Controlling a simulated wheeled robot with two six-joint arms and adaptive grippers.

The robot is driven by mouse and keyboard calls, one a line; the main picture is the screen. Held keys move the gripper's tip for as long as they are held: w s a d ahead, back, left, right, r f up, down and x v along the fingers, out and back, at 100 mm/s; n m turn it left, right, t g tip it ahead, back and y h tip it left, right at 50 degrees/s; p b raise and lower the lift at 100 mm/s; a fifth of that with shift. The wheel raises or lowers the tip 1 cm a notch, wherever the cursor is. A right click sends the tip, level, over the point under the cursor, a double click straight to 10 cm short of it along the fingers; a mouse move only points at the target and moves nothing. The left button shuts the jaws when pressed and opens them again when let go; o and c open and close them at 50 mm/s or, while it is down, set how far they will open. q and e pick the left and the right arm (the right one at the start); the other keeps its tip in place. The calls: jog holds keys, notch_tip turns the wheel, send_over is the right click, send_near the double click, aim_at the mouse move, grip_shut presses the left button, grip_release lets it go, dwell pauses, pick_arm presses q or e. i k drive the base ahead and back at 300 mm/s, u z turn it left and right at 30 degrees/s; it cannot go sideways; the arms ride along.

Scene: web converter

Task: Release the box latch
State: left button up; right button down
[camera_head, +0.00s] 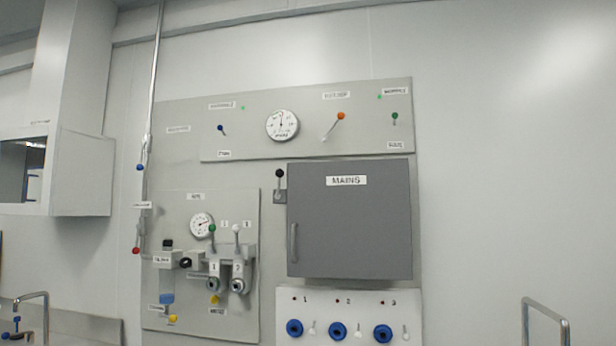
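The grey box (377,222) labelled MAINS is mounted on the wall panel right of the middle, with its door shut. A small latch lever with a black knob (279,173) stands upright on a bracket (280,197) at the box's upper left edge. A vertical grey handle (293,243) is on the left side of the door. Neither of my grippers is in view.
Above the box is a panel with a dial (282,125) and an orange-knobbed lever (340,116). Left are valves with green and white knobs (236,229). Below are blue round knobs (338,331). Bent metal rails (546,313) rise at both lower sides.

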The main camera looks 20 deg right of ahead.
aim_at(279, 173)
jog(key=u, duration=0.85)
jog(key=i, duration=1.3)
jog(key=z, duration=0.85)
jog(key=i, duration=0.5)
jog(key=z, duration=0.55)
